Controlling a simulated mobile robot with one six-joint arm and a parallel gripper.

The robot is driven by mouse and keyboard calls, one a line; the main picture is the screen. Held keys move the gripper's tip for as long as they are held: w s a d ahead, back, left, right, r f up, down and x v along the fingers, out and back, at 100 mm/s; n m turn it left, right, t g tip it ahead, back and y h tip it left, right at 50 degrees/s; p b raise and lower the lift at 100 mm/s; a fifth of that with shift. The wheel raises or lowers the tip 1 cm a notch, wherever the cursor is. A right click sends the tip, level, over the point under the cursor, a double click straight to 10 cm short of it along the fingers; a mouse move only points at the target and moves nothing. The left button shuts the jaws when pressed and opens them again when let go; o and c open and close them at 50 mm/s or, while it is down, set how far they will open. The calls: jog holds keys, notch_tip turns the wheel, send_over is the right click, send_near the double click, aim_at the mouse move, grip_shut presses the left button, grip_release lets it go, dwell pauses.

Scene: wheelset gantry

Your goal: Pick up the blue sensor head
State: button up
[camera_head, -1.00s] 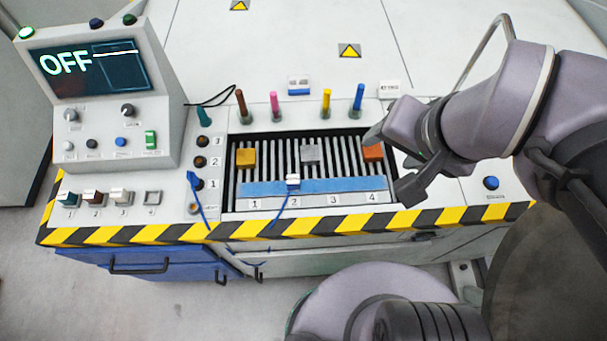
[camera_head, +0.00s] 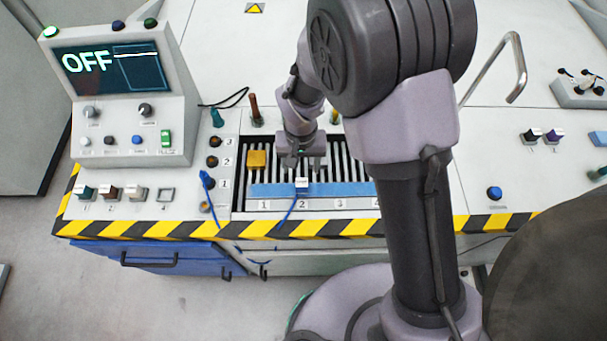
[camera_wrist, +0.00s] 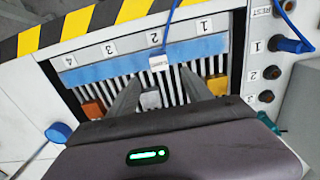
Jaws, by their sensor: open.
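A small white labelled block with a blue cable (camera_head: 302,183) sits on the blue strip (camera_head: 345,189) above number 2; it also shows in the wrist view (camera_wrist: 160,63). A blue plug-like piece with its own blue cable (camera_head: 206,179) stands left of the strip, beside hole 1, and shows in the wrist view (camera_wrist: 290,45). I cannot tell for sure which of the two is the sensor head. My gripper (camera_head: 300,165) points down over the slatted bed, just behind the white block. Its fingers (camera_wrist: 160,76) are open, apart, with the white block just beyond their tips.
A yellow block (camera_head: 256,159) lies on the slats to the left. A grey block (camera_wrist: 150,99) and an orange block (camera_wrist: 95,109) show in the wrist view. Upright coloured pegs, such as the brown one (camera_head: 254,108), stand behind the bed. A screen (camera_head: 112,69) reads OFF.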

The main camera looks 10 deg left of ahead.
aim_at(302, 182)
notch_tip(302, 182, down, 5)
jog(key=shift+r+b, duration=0.1)
jog(key=shift+b, duration=0.4)
jog(key=f, duration=0.1)
jog(key=f+b, duration=0.1)
jog(key=f, duration=0.1)
jog(key=f+b, duration=0.1)
jog(key=f, duration=0.1)
jog(key=shift+s+d+f, duration=0.15)
jog(key=shift+s, duration=0.2)
grip_shut()
